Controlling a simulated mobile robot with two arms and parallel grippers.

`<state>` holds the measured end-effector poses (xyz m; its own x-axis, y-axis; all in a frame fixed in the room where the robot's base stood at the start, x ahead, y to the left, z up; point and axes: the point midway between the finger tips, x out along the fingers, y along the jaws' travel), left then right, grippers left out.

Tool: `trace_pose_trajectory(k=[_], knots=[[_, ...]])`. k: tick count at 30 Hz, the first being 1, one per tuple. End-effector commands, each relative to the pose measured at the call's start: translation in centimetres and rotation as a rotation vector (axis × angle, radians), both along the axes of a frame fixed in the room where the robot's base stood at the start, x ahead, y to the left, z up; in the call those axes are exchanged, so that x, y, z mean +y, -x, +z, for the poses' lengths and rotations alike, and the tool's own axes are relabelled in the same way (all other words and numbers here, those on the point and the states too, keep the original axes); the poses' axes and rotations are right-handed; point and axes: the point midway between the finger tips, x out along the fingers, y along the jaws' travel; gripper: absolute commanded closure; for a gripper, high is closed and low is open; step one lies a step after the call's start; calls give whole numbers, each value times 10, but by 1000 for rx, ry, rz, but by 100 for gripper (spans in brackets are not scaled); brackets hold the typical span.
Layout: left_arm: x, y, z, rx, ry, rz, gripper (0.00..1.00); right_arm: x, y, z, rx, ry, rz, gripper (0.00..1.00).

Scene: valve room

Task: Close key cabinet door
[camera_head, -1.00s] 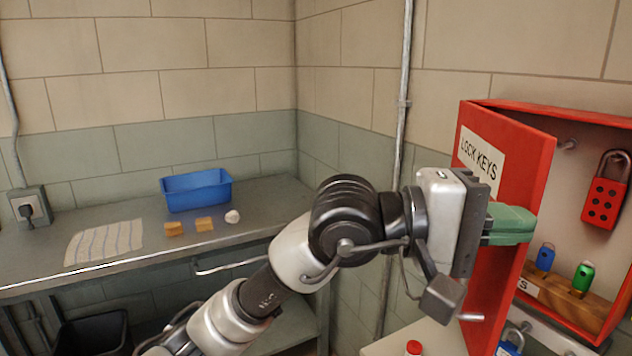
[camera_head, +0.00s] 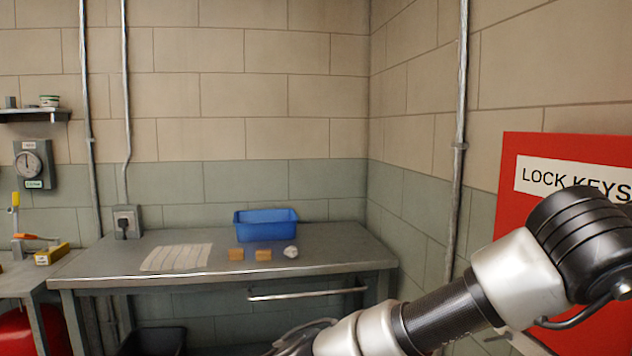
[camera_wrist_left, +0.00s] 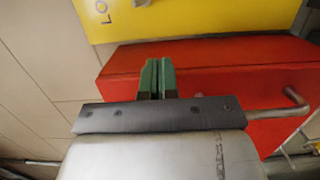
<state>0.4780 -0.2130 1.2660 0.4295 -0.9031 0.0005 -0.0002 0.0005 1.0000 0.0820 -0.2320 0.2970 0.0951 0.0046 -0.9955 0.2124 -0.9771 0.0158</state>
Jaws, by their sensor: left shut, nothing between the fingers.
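The red key cabinet door (camera_head: 515,210), with a white LOCK KEYS label (camera_head: 560,178), stands at the right edge of the head view, partly hidden behind my left arm. The cabinet's inside is out of the head view. My left gripper is outside the head view. In the left wrist view my left gripper (camera_wrist_left: 157,78) has its green fingers together, with nothing between them. They lie over a red surface of the cabinet (camera_wrist_left: 220,72); I cannot tell whether they touch it. A small handle (camera_wrist_left: 292,100) sticks out at its right. My right gripper is not in view.
A grey workbench (camera_head: 335,258) holds a blue bin (camera_head: 266,225), a paper sheet (camera_head: 177,257), two small tan blocks and a white lump. A vertical pipe (camera_head: 457,150) runs up the right wall. A yellow lettered panel (camera_wrist_left: 200,20) lies beyond the red surface.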

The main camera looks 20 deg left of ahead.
Motion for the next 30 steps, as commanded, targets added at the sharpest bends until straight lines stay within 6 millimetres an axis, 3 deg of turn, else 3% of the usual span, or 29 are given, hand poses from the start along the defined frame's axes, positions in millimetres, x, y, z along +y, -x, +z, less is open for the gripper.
trace_pose_trajectory(k=[12, 30], knots=[[-5, -4, 4, -4, 7, 18, 100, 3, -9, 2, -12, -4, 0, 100], [-1, -5, 2, -6, 6, 19, 100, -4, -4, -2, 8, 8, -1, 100]])
